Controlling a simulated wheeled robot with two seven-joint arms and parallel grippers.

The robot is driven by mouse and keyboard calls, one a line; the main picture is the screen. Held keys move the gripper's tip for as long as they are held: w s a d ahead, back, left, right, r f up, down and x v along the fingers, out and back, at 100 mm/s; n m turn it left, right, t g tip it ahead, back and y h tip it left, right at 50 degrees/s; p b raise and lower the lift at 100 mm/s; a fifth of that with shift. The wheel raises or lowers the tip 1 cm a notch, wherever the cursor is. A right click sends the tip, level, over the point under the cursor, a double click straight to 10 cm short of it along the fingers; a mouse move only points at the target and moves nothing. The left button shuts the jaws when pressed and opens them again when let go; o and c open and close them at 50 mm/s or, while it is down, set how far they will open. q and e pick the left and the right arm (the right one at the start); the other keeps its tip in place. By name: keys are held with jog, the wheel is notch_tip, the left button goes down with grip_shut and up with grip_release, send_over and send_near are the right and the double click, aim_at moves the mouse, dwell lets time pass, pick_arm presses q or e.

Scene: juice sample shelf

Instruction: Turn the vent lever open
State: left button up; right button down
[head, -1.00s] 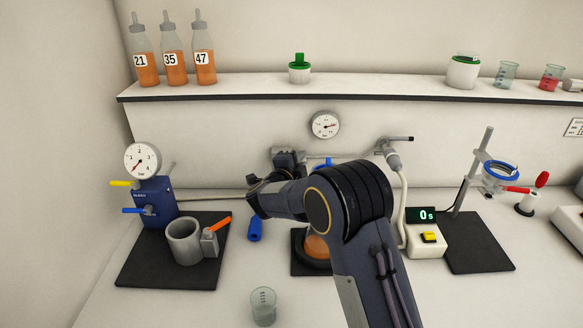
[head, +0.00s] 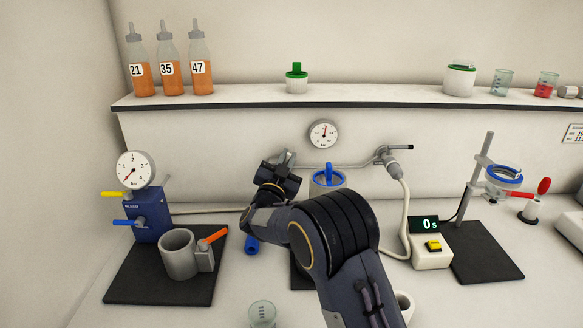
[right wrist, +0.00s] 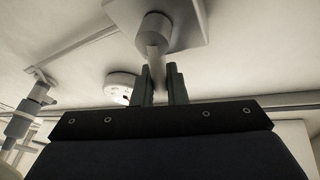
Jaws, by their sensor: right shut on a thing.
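The vent lever (head: 287,155) is a small grey handle on the wall at the left end of a thin pipe, mostly hidden in the head view by my right gripper (head: 281,166). In the right wrist view the lever (right wrist: 155,59) is a pale bar hanging from a round hub on a wall plate. The two dark fingers of my right gripper (right wrist: 161,80) stand on either side of the bar, shut on it. My left gripper is not in view.
A wall gauge (head: 323,134) is right of the lever. Below the pipe stands a vessel with a blue handle (head: 328,175), partly behind my right arm. A second pipe valve (head: 388,156) is to the right. A blue pump unit (head: 150,215) and grey mug (head: 178,255) stand left.

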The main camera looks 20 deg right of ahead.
jog(key=shift+w+a+r+n+t+y+b, duration=0.1)
jog(key=shift+a+n+t+y+b, duration=0.3)
jog(key=shift+n, duration=0.6)
jog(key=shift+w+a+f+n+t+y+b, duration=0.1)
jog(key=shift+a+n+t+y+b, duration=0.25)
jog(key=shift+n, duration=0.65)
jog(key=shift+w+a+r+n+t+y+b, duration=0.1)
jog(key=shift+a+n+t+y+b, duration=0.2)
jog(key=shift+n+t, duration=0.5)
jog(key=shift+n+g, duration=0.25)
jog(key=shift+n, duration=0.15)
jog(key=c, duration=1.5)
grip_release()
jog(key=shift+r, duration=0.1)
jog(key=shift+o, duration=0.2)
jog(key=b+v, duration=0.1)
jog(key=v, duration=0.7)
jog(key=shift+b, duration=0.4)
